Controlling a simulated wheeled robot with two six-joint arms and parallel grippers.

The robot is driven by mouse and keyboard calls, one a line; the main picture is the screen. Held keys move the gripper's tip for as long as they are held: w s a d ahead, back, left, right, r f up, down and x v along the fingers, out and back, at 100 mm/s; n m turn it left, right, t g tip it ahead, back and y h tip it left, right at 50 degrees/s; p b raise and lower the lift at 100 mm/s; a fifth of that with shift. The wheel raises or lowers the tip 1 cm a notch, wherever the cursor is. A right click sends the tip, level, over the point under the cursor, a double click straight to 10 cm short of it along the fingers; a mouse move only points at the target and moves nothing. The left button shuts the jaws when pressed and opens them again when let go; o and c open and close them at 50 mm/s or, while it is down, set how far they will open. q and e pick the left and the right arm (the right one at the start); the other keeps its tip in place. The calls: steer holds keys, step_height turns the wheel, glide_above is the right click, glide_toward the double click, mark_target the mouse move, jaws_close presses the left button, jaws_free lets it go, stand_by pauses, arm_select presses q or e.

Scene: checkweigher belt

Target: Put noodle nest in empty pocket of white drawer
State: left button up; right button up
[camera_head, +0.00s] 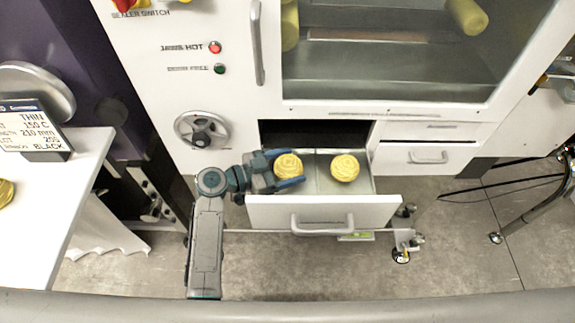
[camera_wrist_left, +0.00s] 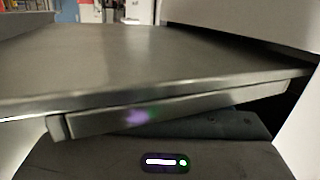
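The white drawer (camera_head: 350,212) is pulled out below the machine's window, and a divider splits its inside. One yellow noodle nest (camera_head: 345,168) sits in the right part of the drawer. Another yellow noodle nest (camera_head: 288,165) is at the left part, between the fingers of my left gripper (camera_head: 287,169). The fingers lie close along its far and near sides; whether they press on it, and whether it rests on the drawer floor, I cannot tell. The left wrist view shows neither fingers nor nest. My right gripper is not in view.
A closed drawer (camera_head: 427,157) is to the right of the open one. A handwheel (camera_head: 203,130) is on the machine front at left. A white table (camera_head: 75,190) at far left carries a sign (camera_head: 33,125) and part of a yellow nest (camera_head: 5,193). The floor in front is mostly clear.

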arm_select(q)
steer(key=shift+o, duration=1.3)
steer(key=shift+r+p, duration=0.45)
steer(key=shift+p, duration=0.1)
steer(key=shift+r+p, duration=0.4)
steer(key=shift+p, duration=0.1)
steer(key=shift+s+a+f+b, duration=0.25)
steer(key=shift+a+f+b, duration=0.15)
steer(key=shift+a+b, duration=0.3)
steer(key=b+v, duration=0.2)
steer(key=v, duration=0.3)
steer(key=shift+s+a+r, duration=0.1)
steer(key=shift+s+a, duration=0.05)
steer(key=shift+a, duration=0.2)
steer(key=shift+r+b+v, duration=0.15)
steer(key=shift+b+v, duration=0.15)
steer(key=shift+v, duration=0.9)
steer(key=shift+r+b+v, duration=0.15)
steer(key=shift+b+v, duration=0.15)
steer(key=shift+v, duration=0.85)
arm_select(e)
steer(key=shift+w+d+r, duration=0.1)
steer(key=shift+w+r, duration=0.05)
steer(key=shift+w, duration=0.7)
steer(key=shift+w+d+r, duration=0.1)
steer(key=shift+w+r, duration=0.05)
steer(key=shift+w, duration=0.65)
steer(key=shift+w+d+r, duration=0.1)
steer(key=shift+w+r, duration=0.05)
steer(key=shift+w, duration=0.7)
